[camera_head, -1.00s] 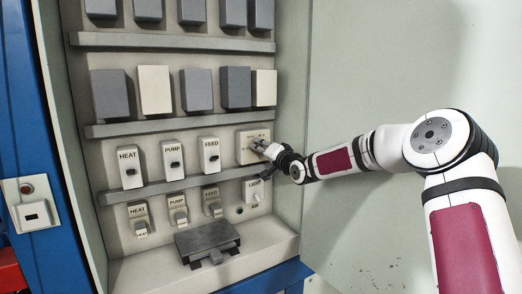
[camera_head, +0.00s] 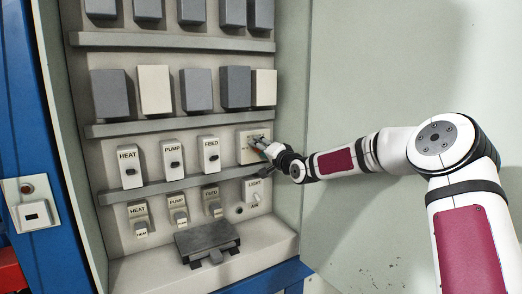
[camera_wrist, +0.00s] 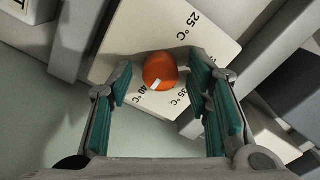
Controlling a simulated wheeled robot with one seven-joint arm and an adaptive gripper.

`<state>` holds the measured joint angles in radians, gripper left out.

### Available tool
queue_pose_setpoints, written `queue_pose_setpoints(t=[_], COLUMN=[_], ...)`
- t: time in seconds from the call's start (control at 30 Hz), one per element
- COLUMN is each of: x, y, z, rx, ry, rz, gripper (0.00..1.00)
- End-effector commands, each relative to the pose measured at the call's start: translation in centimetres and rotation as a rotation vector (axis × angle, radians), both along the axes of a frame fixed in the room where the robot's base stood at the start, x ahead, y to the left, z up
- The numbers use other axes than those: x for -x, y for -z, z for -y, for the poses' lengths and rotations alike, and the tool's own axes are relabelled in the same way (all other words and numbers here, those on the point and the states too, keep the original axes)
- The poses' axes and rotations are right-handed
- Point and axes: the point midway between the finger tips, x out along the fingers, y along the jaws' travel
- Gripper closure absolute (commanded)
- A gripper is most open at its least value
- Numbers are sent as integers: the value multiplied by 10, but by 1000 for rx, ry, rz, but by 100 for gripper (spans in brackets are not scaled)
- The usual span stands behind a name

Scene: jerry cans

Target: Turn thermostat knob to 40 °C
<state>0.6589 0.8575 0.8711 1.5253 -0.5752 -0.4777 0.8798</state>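The thermostat knob (camera_wrist: 160,70) is round and orange with a white mark. It sits on a pale dial plate (camera_wrist: 128,48) printed with 25 °C, 35 °C and 40 °C. In the wrist view the mark points to the lower left, at or close to the 40 °C label. My gripper (camera_wrist: 160,80) is open, its teal-padded fingers on either side of the knob with gaps showing. In the head view my gripper (camera_head: 255,142) is in front of the dial plate (camera_head: 243,152) and hides the knob.
HEAT (camera_head: 129,167), PUMP (camera_head: 173,159) and FEED (camera_head: 209,155) switches are left of the dial. Ledges (camera_head: 180,127) jut out above and below. The open cabinet door (camera_head: 375,70) stands on the right, behind my arm.

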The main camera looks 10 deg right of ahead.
Motion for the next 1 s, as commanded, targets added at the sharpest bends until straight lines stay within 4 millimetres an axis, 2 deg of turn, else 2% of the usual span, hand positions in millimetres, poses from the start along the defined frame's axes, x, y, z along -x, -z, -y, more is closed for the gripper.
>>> queue_pose_setpoints(t=[0.37, 0.57, 0.8, 1.0], x=[6, 35, 81, 106], y=[0, 0, 0, 0], z=[3, 13, 28, 35], rx=[2, 3, 3, 1], ry=[1, 2, 2, 2], rz=[0, -1, -1, -1], gripper=[54, 54, 54, 54])
